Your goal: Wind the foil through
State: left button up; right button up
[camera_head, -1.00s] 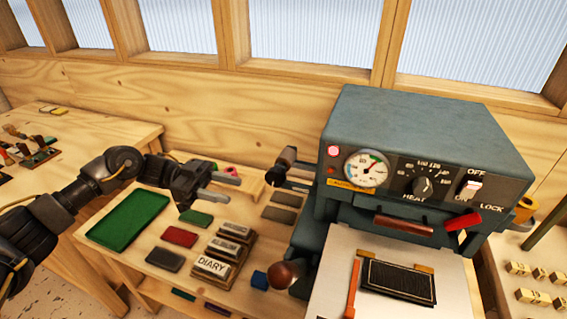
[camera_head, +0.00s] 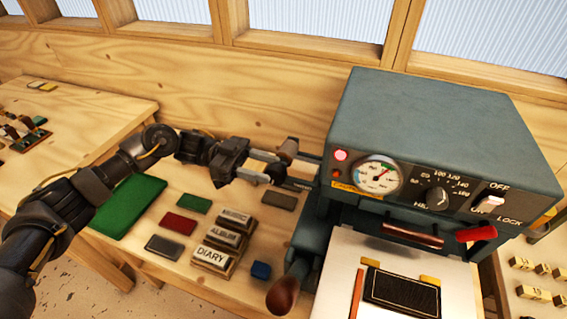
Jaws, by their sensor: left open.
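The grey-green foil press (camera_head: 440,120) stands at right. On its left side a short shaft (camera_head: 308,158) carries a dark brown knob or roll end (camera_head: 289,148). My left gripper (camera_head: 278,165) comes in from the left with its fingers open and pointing right. The fingertips are at the knob, with one finger near it and the other lower; I cannot tell whether they touch it. No foil strip is clearly visible. A black cover with gold lines (camera_head: 402,290) lies on the press's white bed (camera_head: 340,268). My right gripper is out of view.
A round brown handle (camera_head: 283,296) sticks out at the press's lower left. A red lever (camera_head: 476,234) is on the press front.

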aim_at(285, 173)
pick_arm(q)
jog(key=p+x, duration=0.1)
jog(key=x, duration=0.3)
jog(key=shift+s+r+p, duration=0.1)
jog(key=shift+r+p, duration=0.05)
jog(key=shift+p, duration=0.15)
jog(key=shift+s+d, duration=0.15)
jog(key=shift+d, duration=0.35)
jog(key=shift+f, duration=0.2)
grip_shut()
jog(key=shift+y, duration=0.3)
